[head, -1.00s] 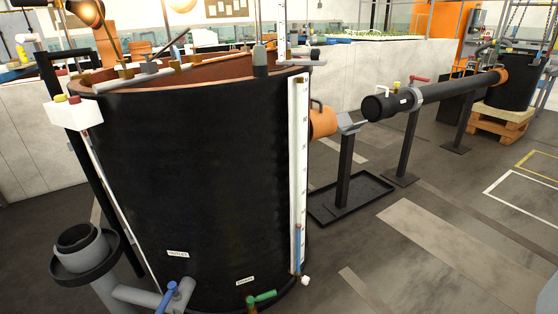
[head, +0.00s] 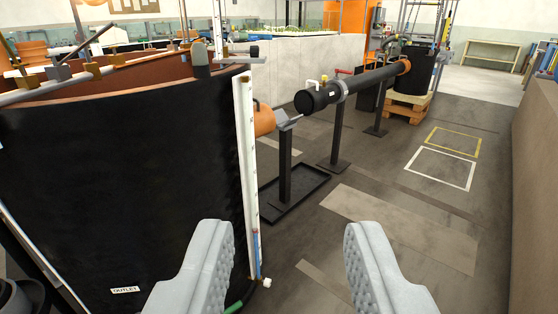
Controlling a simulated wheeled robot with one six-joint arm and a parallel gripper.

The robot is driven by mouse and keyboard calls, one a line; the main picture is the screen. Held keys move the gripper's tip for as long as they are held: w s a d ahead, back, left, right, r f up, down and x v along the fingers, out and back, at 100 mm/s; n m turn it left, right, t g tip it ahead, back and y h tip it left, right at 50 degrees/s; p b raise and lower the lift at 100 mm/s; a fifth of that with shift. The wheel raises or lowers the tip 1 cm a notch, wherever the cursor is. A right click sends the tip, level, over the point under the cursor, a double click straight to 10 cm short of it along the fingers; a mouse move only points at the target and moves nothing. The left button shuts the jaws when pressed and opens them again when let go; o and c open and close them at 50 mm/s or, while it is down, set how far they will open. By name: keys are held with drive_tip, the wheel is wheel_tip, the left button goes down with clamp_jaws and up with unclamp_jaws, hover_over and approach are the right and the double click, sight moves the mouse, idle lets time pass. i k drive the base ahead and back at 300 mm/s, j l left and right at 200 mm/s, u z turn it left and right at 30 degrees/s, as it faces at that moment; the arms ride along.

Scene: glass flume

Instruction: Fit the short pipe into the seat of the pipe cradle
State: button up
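My gripper (head: 290,228) is open, with its two grey ribbed fingers wide apart at the bottom of the view. Only floor shows between them, and it holds nothing. A grey cradle seat (head: 288,122) tops a dark post ahead. It sits in the gap between the orange pipe stub (head: 264,119) on the black tank and the long black pipe (head: 352,84). My gripper is well short of the cradle and apart from it. I cannot make out a loose short pipe in this view.
The large black tank (head: 120,190) fills the left side, close to my left finger. A low black tray (head: 297,194) lies under the cradle post. Open floor (head: 410,220) with white and yellow outlines lies to the right, bounded by a brown wall (head: 535,200).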

sight(285, 200)
drive_tip(key=z, duration=1.85)
drive_tip(key=i+j, duration=0.2)
drive_tip(key=i+j+z, duration=0.25)
drive_tip(key=i+j, duration=2)
drive_tip(key=i, duration=0.1)
